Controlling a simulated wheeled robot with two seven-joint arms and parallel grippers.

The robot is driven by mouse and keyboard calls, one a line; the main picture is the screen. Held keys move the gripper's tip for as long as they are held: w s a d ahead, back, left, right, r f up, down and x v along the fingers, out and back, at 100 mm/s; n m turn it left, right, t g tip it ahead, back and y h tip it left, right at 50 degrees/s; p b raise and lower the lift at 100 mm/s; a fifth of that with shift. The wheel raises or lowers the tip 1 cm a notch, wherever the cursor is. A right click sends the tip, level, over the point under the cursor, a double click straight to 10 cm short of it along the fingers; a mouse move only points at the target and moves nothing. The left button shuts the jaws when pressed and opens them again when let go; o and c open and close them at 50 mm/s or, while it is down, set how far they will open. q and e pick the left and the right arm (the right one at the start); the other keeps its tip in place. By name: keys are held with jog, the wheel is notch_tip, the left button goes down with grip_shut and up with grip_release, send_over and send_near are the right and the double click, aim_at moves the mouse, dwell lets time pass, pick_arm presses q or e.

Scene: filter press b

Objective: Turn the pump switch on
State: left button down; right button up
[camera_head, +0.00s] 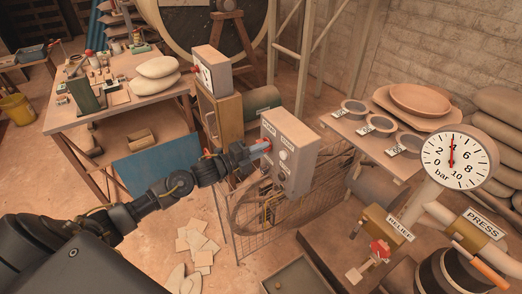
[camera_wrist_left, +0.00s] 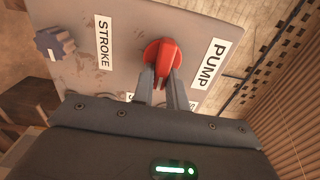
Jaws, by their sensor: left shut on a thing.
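The pump switch (camera_wrist_left: 162,60) is a red rotary knob on a grey panel, beside a white PUMP label (camera_wrist_left: 208,64). My left gripper (camera_wrist_left: 163,82) has its two fingers closed on the red knob, one on each side. In the head view the grey control box (camera_head: 290,155) stands in the middle, and my left gripper (camera_head: 258,152) reaches its front face from the left. The knob is mostly hidden by the gripper there. A dark STROKE knob (camera_wrist_left: 54,43) sits on the same panel, apart from the gripper. My right gripper is not in view.
A wire mesh guard (camera_head: 285,215) is below the box. A pressure gauge (camera_head: 457,158), a red relief valve handle (camera_head: 380,249) and a PRESS label (camera_head: 485,223) are at the right. A wooden table (camera_head: 120,112) with stone-like lumps stands at the left.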

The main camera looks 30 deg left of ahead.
pick_arm(q)
jog(key=c, duration=1.4)
grip_release()
jog(key=b+v, duration=0.2)
jog(key=v, duration=0.9)
